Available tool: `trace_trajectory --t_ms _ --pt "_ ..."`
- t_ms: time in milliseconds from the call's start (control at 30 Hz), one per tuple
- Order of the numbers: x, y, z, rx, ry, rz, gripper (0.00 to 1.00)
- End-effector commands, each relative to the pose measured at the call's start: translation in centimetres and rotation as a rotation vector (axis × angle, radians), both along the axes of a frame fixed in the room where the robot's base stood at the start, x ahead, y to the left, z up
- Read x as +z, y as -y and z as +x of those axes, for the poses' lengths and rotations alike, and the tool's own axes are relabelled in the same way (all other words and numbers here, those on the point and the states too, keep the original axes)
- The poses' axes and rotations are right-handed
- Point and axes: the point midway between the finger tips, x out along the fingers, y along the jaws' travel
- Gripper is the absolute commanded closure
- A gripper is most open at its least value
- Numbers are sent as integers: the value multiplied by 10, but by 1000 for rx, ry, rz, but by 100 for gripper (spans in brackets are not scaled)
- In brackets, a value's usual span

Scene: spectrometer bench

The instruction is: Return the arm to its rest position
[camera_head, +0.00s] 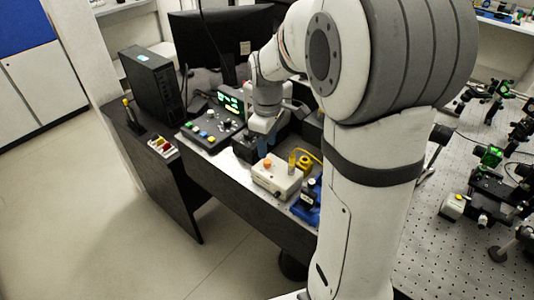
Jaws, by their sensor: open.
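My arm rises through the middle right of the head view and bends over to the left. My gripper (261,149) points down over the dark bench, just right of a black control panel (212,129) with coloured knobs and behind a cream box (277,176) with an orange button. Its jaws are open. The fingertips are small and partly lost against the bench clutter, so I cannot tell whether they touch anything.
A black computer tower (152,85) and a monitor (225,40) stand behind. A perforated optical table (440,250) with several mounts lies right. The floor (90,210) is clear at left.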

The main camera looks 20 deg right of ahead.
Motion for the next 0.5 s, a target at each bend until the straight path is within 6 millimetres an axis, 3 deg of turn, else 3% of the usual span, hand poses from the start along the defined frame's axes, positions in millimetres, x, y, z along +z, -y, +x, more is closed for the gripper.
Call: trace_trajectory --t_ms 200,500 --pt "21 0 0 0 1 0 59" --pt "23 0 -1 0 -1 1 59"
